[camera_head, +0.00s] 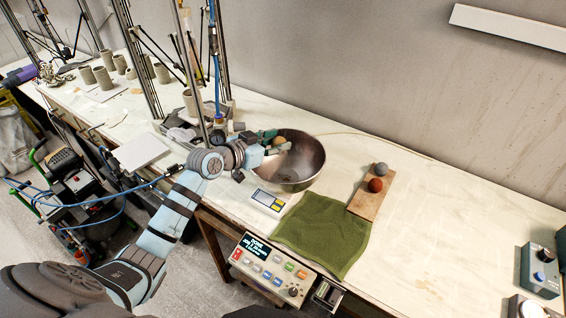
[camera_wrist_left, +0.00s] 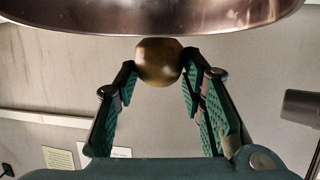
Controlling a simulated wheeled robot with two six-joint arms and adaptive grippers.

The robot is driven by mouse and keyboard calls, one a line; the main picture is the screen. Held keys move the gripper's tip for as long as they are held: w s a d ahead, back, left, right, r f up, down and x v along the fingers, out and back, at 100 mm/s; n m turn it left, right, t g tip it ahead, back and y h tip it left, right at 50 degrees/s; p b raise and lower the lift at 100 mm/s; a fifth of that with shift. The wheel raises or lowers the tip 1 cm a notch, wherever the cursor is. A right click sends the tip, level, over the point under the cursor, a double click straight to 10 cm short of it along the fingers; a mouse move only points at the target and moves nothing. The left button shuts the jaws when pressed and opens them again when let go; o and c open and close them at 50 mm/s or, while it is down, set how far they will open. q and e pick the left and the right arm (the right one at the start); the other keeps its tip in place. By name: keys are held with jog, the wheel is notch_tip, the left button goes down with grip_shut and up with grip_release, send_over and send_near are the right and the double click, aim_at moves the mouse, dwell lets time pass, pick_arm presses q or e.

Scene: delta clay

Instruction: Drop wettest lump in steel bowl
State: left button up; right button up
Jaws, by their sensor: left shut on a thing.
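The steel bowl (camera_head: 291,166) stands on the bench, and its curved metal also shows across the top of the left wrist view (camera_wrist_left: 150,12). My left gripper (camera_head: 272,142) is at the bowl, over its upper left part. It is shut on a tan, shiny round lump (camera_head: 279,143), which shows between the green fingertips in the left wrist view (camera_wrist_left: 158,62). A dark red lump (camera_head: 375,185) and a grey lump (camera_head: 381,169) sit on a wooden board to the right. My right gripper is not in view.
The wooden board (camera_head: 367,203) lies beside a green towel (camera_head: 322,235). A small scale-like device (camera_head: 268,201) is in front of the bowl. A control box (camera_head: 270,270) is at the bench's front edge. Tall printer frames and clay cups stand at left. The bench right of the board is mostly clear.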

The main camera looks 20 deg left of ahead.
pick_arm(q)
notch_tip(320, 180, down, 3)
jog(key=shift+r+b, duration=0.1)
jog(key=shift+b, duration=0.55)
jog(key=shift+w, duration=0.15)
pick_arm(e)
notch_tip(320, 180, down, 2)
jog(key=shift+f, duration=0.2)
pick_arm(q)
jog(key=o, duration=1.3)
jog(key=shift+r, duration=0.15)
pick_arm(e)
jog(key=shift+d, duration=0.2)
pick_arm(q)
jog(key=v, duration=1.2)
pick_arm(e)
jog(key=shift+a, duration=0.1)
